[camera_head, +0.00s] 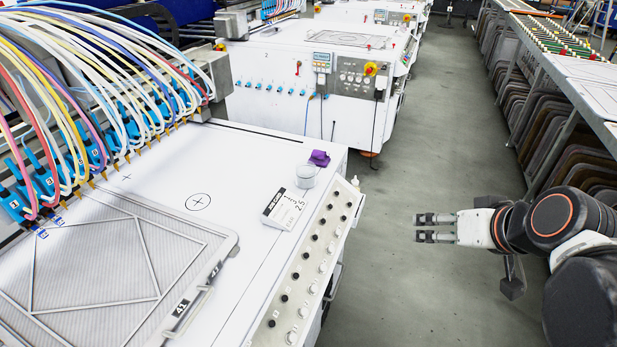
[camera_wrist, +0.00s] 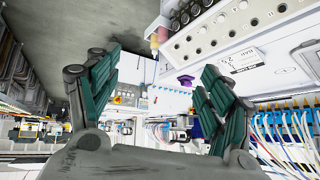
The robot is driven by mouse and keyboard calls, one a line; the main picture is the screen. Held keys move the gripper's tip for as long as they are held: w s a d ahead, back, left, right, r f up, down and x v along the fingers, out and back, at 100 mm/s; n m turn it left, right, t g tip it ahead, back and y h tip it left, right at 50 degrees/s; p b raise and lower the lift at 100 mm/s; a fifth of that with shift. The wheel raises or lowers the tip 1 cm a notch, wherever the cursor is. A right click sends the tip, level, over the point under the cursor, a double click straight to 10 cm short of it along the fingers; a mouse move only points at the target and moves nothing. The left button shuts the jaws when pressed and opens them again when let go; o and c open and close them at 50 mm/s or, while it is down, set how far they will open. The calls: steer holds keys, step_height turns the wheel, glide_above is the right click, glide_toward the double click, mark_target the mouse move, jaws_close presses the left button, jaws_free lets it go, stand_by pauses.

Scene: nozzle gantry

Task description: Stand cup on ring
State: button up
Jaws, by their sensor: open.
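My gripper (camera_head: 424,228) is open and empty, out over the aisle to the right of the machine and well apart from the cup. Its two spread fingers also show in the wrist view (camera_wrist: 160,75).
A mesh frame (camera_head: 110,265) covers the near left. Nozzles with coloured hoses (camera_head: 100,120) line the back left. Bare surface lies between cup and ring.

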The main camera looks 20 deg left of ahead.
steer(key=w+a+f+n+y, duration=0.3)
steer(key=w+a+n+y, duration=0.25)
steer(key=w+a, duration=0.75)
steer(key=n+t+y, duration=0.2)
steer(key=n+y, duration=0.1)
steer(key=y, duration=0.3)
glide_toward(300, 166)
steer(key=shift+p+x, duration=0.55)
steer(key=shift+x, duration=0.25)
steer(key=b+x, duration=0.2)
steer(key=x, duration=0.3)
steer(key=shift+a, duration=0.1)
steer(key=shift+w+a+r, duration=0.1)
steer(key=shift+w+a, duration=0.1)
steer(key=shift+a, duration=0.1)
steer(key=c, duration=1.1)
